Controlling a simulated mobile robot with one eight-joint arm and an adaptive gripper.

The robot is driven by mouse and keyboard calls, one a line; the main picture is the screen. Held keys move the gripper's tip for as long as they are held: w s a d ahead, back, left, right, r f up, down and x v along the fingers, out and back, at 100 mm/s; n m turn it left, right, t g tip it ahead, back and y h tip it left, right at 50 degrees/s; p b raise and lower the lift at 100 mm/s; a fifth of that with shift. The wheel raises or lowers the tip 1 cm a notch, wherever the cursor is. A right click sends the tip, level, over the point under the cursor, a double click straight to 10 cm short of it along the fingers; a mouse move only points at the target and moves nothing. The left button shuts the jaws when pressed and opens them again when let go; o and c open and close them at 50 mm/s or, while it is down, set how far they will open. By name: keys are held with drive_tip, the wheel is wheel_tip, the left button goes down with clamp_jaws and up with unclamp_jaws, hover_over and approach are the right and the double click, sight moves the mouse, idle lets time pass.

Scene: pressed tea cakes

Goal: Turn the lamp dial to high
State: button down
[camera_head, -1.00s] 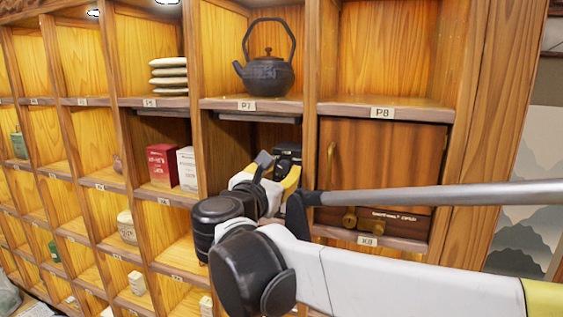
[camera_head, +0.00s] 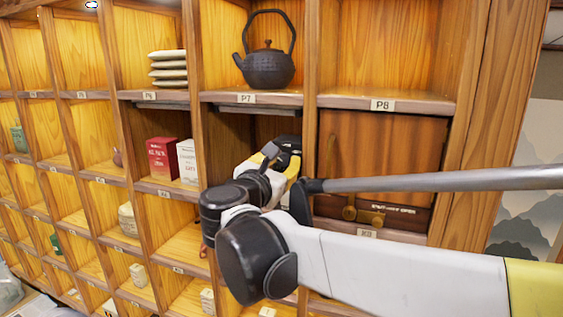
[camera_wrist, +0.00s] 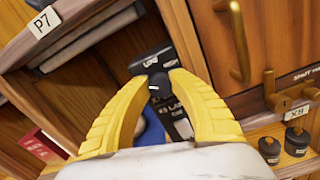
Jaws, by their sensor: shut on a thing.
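The lamp dial (camera_wrist: 158,83) is a small dark knob with a pale mark, on a black control unit (camera_wrist: 150,62) lettered "LOW", in the wrist view. My gripper (camera_wrist: 160,80) has its two yellow fingers closed around the dial, one on each side. In the head view my gripper (camera_head: 278,162) reaches into the dark compartment under the P7 shelf, and the dial is hidden there by the gripper and wrist. Part of the black unit (camera_head: 288,143) shows above the fingers. A dark panel with partly hidden white lettering (camera_wrist: 180,112) shows between the fingers.
A wooden door (camera_head: 385,155) with a brass handle (camera_wrist: 235,40) is close to the right of my gripper. A red box (camera_head: 162,158) and a white box (camera_head: 187,160) stand in the left compartment. A black teapot (camera_head: 268,65) stands above on the P7 shelf.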

drive_tip(key=m+b, duration=0.2)
drive_tip(key=m, duration=0.3)
drive_tip(key=shift+f+m+b, duration=0.1)
drive_tip(key=shift+m+b, duration=0.2)
drive_tip(key=m+b, duration=0.2)
drive_tip(key=m, duration=0.4)
drive_tip(key=m+b, duration=0.1)
drive_tip(key=m, duration=0.4)
drive_tip(key=shift+m, duration=0.4)
drive_tip(key=m+b, duration=0.1)
drive_tip(key=m, duration=0.4)
drive_tip(key=shift+m, duration=0.4)
drive_tip(key=shift+b, duration=0.3)
drive_tip(key=c, duration=1.4)
unclamp_jaws()
